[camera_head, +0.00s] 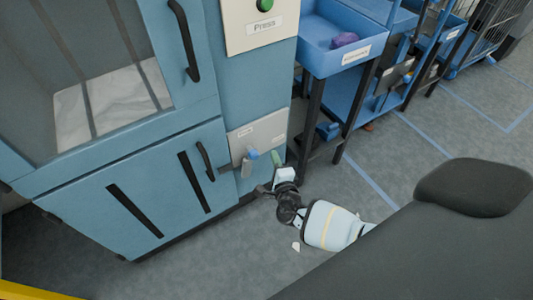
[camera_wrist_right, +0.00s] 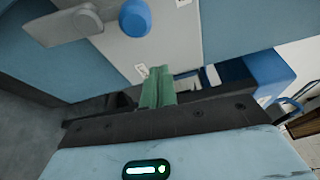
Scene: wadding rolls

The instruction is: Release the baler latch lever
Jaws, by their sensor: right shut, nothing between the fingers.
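The latch lever's blue knob (camera_head: 252,153) sits on a pale plate (camera_head: 262,131) low on the front of the blue baler (camera_head: 150,195). In the right wrist view, the round blue knob (camera_wrist_right: 135,18) and a grey metal arm (camera_wrist_right: 65,27) show at the top left, against the pale plate (camera_wrist_right: 160,48). My right gripper (camera_head: 276,158) is just right of the knob in the head view, its green fingers (camera_wrist_right: 157,86) together and empty. The fingertips look apart from the knob. My left gripper is in neither view.
A black door handle (camera_head: 205,161) is left of the plate. A "Press" panel with a green button (camera_head: 265,5) is above. A blue tray (camera_head: 340,45) on a dark-legged stand is close on the right. Grey floor (camera_head: 390,150) lies open beyond.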

